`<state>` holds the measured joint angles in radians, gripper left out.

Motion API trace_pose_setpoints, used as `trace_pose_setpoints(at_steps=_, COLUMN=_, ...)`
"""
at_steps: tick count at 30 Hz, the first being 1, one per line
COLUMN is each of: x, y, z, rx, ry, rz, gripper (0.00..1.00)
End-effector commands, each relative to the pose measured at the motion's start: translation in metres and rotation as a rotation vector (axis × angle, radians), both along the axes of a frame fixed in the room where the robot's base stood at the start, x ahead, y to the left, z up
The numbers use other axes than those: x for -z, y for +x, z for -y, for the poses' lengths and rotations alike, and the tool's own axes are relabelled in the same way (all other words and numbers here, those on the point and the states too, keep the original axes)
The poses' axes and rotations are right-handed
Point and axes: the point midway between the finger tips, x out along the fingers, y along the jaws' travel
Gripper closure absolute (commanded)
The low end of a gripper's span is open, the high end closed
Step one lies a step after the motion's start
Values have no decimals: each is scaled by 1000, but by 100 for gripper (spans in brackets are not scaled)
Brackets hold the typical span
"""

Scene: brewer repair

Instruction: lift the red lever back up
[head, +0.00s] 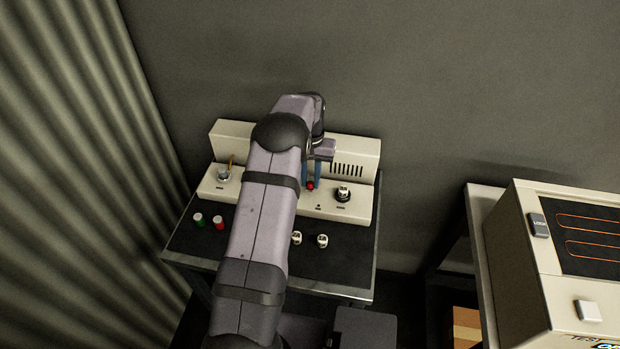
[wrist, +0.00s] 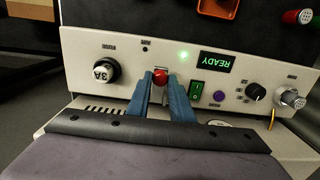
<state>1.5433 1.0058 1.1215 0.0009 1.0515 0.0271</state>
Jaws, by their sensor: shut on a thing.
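The red lever's round knob (wrist: 160,79) sits between the blue fingers of my gripper (wrist: 161,78) in the wrist view, at the panel of the cream brewer unit (wrist: 85,47). My gripper is shut on the knob. In the head view the red knob (head: 310,185) shows just below the fingertips of my gripper (head: 311,180). The lever's stem is mostly hidden by the fingers, so I cannot tell its exact tilt.
Green (head: 198,219) and red (head: 219,223) capped parts lie on the dark bench mat (head: 262,240). A second machine (head: 555,270) stands at right.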

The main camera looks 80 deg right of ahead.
Motion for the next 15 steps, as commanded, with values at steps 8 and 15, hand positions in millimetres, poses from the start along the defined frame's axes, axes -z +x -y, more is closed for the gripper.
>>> trace_pose_setpoints(at_steps=8, x=-2, y=0, z=9, rx=0, ry=73, rz=0, gripper=100)
trace_pose_setpoints(at_steps=15, x=-4, y=0, z=13, rx=0, ry=125, rz=0, gripper=100)
